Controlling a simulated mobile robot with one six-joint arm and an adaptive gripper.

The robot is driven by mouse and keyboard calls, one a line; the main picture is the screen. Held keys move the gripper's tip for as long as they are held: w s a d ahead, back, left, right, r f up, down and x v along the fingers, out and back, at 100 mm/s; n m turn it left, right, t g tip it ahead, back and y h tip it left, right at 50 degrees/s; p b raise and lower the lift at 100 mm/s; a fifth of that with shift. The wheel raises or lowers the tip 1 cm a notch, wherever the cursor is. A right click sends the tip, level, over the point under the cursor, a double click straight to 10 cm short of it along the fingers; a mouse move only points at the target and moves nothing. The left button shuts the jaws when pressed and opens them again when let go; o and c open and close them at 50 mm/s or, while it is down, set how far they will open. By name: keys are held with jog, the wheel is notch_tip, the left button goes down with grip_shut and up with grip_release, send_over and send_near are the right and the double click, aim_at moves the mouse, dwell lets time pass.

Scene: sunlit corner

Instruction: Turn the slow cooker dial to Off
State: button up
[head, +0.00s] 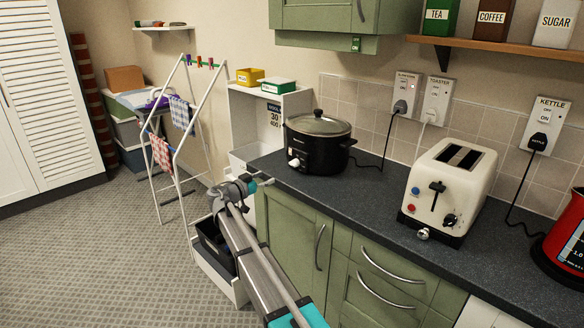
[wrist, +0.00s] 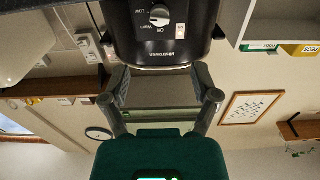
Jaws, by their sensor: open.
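A black slow cooker (head: 330,153) with a glass lid stands on the dark worktop. Its dial (head: 295,163) is on the front, low and to the left. In the upside-down wrist view the dial (wrist: 160,15) is at the top edge of the picture, with Low, Off and Warm printed around it. I cannot tell which mark its pointer meets. My gripper (wrist: 158,80) is open and empty, its fingers below the cooker's front in that picture and apart from the dial. In the head view my gripper (head: 237,188) is left of the cooker, near the worktop's corner.
A cream toaster (head: 449,188) and a red kettle (head: 568,240) stand right of the cooker. Cords run to wall sockets (head: 405,95). A drying rack (head: 185,140) and a white shelf unit (head: 240,125) stand left. The floor (head: 110,250) at left is clear.

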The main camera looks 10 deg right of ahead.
aim_at(293, 163)
jog(key=x, duration=1.3)
jog(key=shift+w+d, duration=0.25)
jog(key=shift+d, duration=0.1)
grip_shut()
dwell(0.4)
